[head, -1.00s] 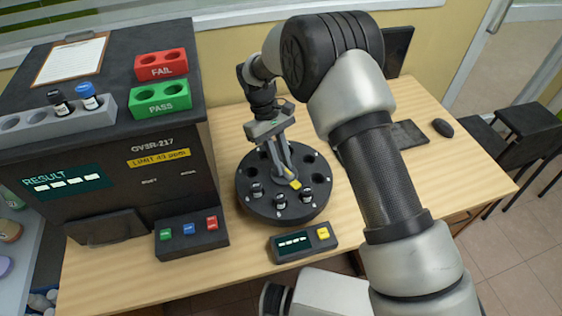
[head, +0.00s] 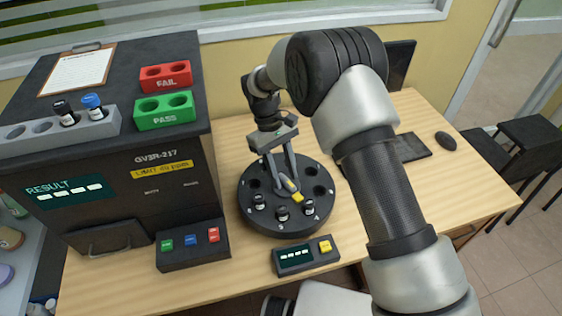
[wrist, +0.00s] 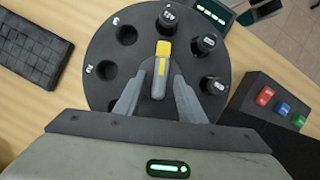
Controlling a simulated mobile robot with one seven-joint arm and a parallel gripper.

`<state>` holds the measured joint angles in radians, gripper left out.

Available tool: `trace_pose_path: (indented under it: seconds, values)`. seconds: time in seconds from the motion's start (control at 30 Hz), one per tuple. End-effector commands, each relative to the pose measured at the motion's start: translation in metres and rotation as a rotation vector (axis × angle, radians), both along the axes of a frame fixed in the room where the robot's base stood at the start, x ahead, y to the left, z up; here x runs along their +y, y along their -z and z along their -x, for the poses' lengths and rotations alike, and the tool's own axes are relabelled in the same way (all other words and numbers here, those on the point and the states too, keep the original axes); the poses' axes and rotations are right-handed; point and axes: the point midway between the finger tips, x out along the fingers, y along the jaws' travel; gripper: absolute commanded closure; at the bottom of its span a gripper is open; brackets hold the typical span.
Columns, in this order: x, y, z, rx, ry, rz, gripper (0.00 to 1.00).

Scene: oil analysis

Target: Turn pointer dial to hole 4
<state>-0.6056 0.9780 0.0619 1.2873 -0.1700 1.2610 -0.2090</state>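The round black carousel (head: 247,213) stands on the table and also shows in the wrist view (wrist: 99,42). Its pointer dial is a grey bar with a yellow tip (wrist: 163,48), aimed roughly at a dark-capped vial (wrist: 167,18). The yellow tip also shows in the head view (head: 291,187). Labels 2 and 3 are readable beside empty holes on the left in the wrist view; the other labels are unclear. My gripper (wrist: 165,80) is above the carousel with one finger on each side of the pointer bar. The fingers look apart, with narrow gaps beside the bar.
Two more vials (wrist: 205,43) (wrist: 213,85) stand in the carousel near the right finger. A small display box with a yellow button (head: 305,256) lies in front. The analyser (head: 165,170) and its button box (head: 193,244) stand left. A keyboard (head: 402,147) lies right.

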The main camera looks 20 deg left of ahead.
Motion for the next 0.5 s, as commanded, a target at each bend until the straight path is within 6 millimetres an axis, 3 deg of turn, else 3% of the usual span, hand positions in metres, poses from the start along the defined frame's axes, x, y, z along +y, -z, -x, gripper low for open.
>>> trace_pose_path:
  seconds: [0.17, 0.5]
  values:
    - [0.008, -0.021, -0.006, -0.003, 0.000, -0.003, 0.64]
    - [0.033, -0.097, -0.024, -0.004, -0.001, -0.005, 0.64]
